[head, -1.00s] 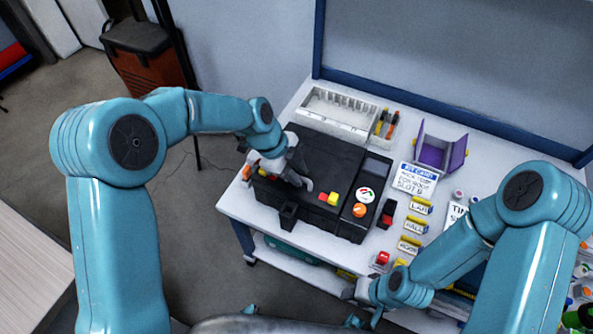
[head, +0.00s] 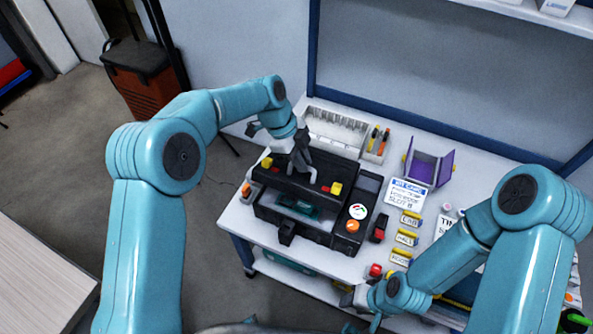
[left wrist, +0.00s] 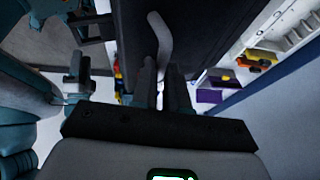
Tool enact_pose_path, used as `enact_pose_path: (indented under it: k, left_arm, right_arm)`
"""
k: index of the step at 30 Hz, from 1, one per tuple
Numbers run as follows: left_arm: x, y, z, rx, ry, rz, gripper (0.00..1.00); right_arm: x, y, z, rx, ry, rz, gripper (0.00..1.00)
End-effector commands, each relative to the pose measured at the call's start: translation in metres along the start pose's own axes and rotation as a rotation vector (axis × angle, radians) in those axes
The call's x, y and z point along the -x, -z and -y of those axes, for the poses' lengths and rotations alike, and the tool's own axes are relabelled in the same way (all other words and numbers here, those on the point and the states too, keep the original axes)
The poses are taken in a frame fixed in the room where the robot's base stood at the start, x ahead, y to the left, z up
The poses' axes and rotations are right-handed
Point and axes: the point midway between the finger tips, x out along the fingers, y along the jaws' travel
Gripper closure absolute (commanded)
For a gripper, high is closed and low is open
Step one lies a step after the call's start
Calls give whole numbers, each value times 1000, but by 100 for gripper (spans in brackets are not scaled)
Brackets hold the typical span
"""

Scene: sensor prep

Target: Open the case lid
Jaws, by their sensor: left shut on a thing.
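The black case (head: 322,234) sits on the white table, and its lid (head: 270,183) is tilted up at the front, showing a dark green item (head: 298,207) inside. My left gripper (head: 302,160) is shut on the lid's grey handle, above the lid. In the left wrist view the curved handle (left wrist: 160,35) runs up from between the fingers (left wrist: 162,80), against the dark lid. My right gripper (head: 366,300) is low at the table's front edge, away from the case; its fingers are too small to read.
A white divided tray (head: 340,128) stands behind the case, and a purple holder (head: 428,165) stands at the back right. A card (head: 407,195) and yellow-topped labels (head: 406,237) lie right of the case. A blue-framed panel rises behind the table.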

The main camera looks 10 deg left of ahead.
Motion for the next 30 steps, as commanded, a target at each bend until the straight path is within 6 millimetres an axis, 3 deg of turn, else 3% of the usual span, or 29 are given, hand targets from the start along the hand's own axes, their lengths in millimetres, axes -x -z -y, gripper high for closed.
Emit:
enact_pose_path:
  k: [3, 11, 29, 30]
  left_arm:
    - [10, 5, 18, 0, 12, 3, 100]
    - [18, 7, 39, 2, 11, 3, 100]
    - [17, 6, 44, 3, 4, 4, 100]
    - [17, 6, 44, 3, 4, 3, 74]
  right_arm:
    - [14, 0, 5, 0, 0, 0, 57]
    - [29, -1, 10, 0, 0, 0, 57]
    - [32, -1, 12, 0, 0, 0, 57]
    - [32, -1, 12, 0, 0, 0, 57]
